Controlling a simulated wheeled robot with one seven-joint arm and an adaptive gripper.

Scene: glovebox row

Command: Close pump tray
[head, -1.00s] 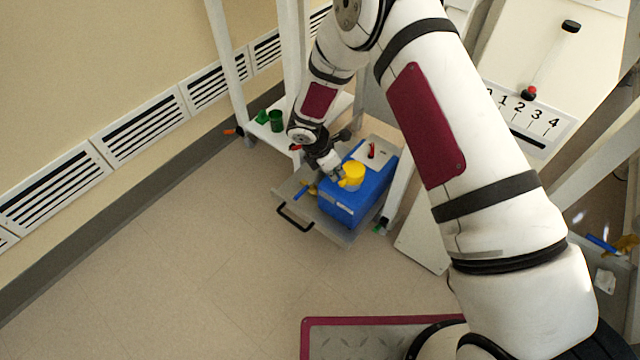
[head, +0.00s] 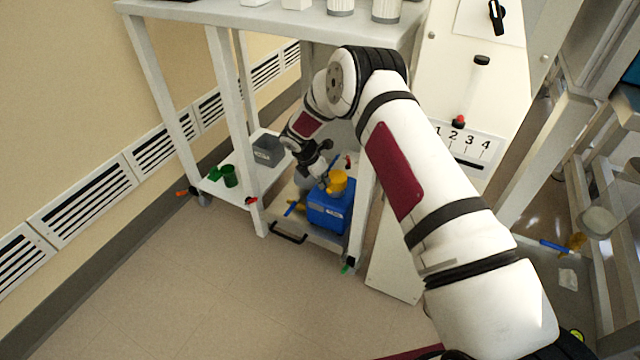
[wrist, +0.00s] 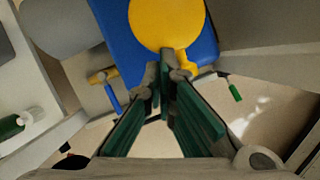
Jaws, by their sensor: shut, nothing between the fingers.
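The pump tray (head: 322,240) is a flat grey tray low under the bench, with a dark bar handle (head: 289,238) at its front edge. The handle lies about level with the bench's front legs. A blue box-shaped pump (head: 328,215) with a yellow cap (head: 337,181) stands on the tray. They also show in the wrist view, the blue pump (wrist: 118,35) and the yellow cap (wrist: 166,22). My gripper (head: 325,180) is shut and empty, close beside the yellow cap. Its fingertips (wrist: 164,74) show just below the cap; I cannot tell whether they touch it.
Bench legs (head: 235,130) flank the tray. A white panel with numbers (head: 468,145) stands to the right. The floor in front (head: 200,290) is clear.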

